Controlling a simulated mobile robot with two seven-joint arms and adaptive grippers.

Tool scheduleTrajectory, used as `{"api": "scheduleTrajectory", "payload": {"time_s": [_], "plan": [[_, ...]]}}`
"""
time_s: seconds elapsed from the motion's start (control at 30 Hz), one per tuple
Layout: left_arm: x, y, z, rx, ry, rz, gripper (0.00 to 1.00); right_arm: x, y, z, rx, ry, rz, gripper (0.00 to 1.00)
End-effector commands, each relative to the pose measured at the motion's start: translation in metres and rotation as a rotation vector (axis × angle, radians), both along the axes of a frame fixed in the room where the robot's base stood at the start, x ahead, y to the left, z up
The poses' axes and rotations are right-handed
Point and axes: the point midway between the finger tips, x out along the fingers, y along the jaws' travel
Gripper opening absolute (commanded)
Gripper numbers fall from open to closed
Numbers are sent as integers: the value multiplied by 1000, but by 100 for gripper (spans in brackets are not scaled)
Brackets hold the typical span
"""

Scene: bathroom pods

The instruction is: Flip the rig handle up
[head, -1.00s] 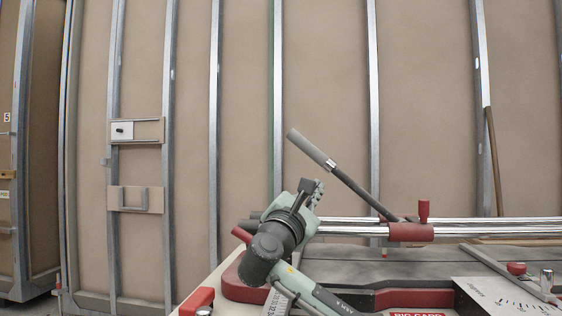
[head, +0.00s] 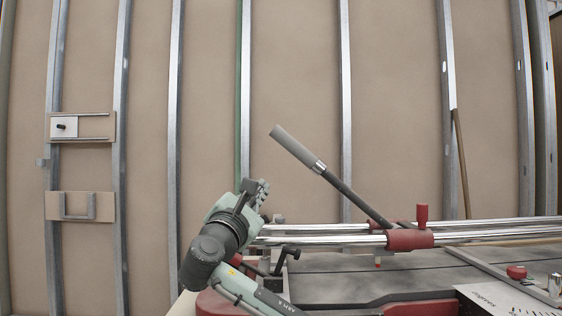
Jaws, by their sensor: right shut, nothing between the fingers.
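The rig handle (head: 332,177) is a dark lever with a grey grip. It slants up and left from a red carriage (head: 409,239) on chrome rails, its grip end raised well above them. My right gripper (head: 259,187) is shut and empty, to the left of the handle and lower than its grip end. It looks apart from the handle. My right arm comes up from the bottom edge. My left gripper is out of view.
The chrome rails (head: 490,225) run right above a grey bed (head: 340,280). A red knob (head: 422,214) stands on the carriage. A panelled wall with metal studs fills the back. A small black clamp handle (head: 290,251) sits near my arm.

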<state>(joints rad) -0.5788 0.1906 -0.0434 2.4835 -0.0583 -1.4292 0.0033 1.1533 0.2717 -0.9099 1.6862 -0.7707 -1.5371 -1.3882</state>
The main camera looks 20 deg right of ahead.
Motion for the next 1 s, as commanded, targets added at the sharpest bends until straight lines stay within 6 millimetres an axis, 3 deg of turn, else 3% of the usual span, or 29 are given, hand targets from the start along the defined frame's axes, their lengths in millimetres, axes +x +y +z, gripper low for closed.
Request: {"api": "scheduleTrajectory", "payload": {"time_s": [0.27,0.57,0.7,1.0], "plan": [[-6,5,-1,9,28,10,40,11,-8,6,0,-2,-4,0],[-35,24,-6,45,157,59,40,60,-41,27,-2,0,-6,0],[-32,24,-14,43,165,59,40,82,-55,36,-1,0,-5,0],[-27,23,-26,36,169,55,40,66,-73,61,0,0,-2,0]]}}
